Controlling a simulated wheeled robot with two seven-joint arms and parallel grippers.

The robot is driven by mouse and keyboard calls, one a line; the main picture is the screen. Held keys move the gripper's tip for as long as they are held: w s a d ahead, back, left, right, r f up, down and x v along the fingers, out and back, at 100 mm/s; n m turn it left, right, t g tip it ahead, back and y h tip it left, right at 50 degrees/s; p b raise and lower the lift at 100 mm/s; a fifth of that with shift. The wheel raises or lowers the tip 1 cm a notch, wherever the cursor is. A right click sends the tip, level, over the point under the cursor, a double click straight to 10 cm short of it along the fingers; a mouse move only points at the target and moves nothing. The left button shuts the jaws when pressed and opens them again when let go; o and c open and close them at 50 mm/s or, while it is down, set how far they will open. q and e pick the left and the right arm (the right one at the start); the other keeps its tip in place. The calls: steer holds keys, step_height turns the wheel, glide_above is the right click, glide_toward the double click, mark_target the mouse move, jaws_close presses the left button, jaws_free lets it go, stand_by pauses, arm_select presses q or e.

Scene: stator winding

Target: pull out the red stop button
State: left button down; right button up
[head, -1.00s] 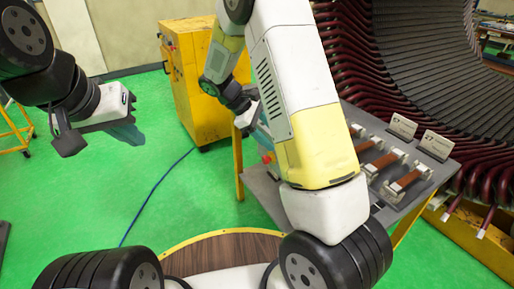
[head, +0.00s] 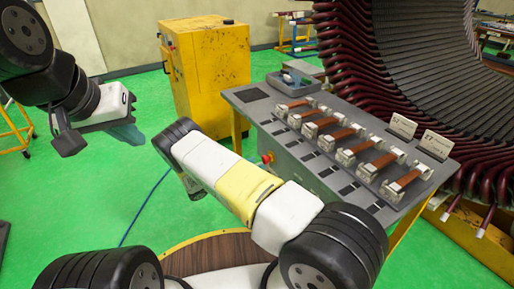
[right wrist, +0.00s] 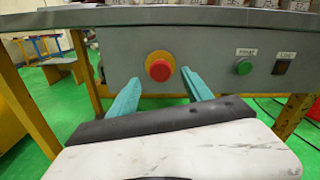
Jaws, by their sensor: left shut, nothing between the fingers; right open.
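The red stop button (right wrist: 159,70) with its yellow ring sits on the grey front panel of the workbench in the right wrist view. It also shows small on the bench's front side in the head view (head: 267,158). My right gripper (right wrist: 160,79) is open, its two teal fingers pointing at the panel, one on each side of the button and slightly below it. Whether the fingers touch the panel is unclear. My left gripper (head: 62,130) is shut and empty, up at the left, away from the bench.
A green button (right wrist: 243,67) and a dark switch (right wrist: 283,68) are on the same panel to the right. The bench top (head: 256,108) carries several brown-and-silver parts and a grey bin (head: 298,83). A yellow cabinet (head: 207,68) stands behind. A large stator (head: 430,60) is at the right.

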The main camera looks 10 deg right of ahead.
mark_target(263, 161)
steer(key=x, duration=0.5)
steer(key=shift+w+d, duration=0.1)
steer(key=shift+d, duration=0.25)
jaws_close()
stand_by(1.1)
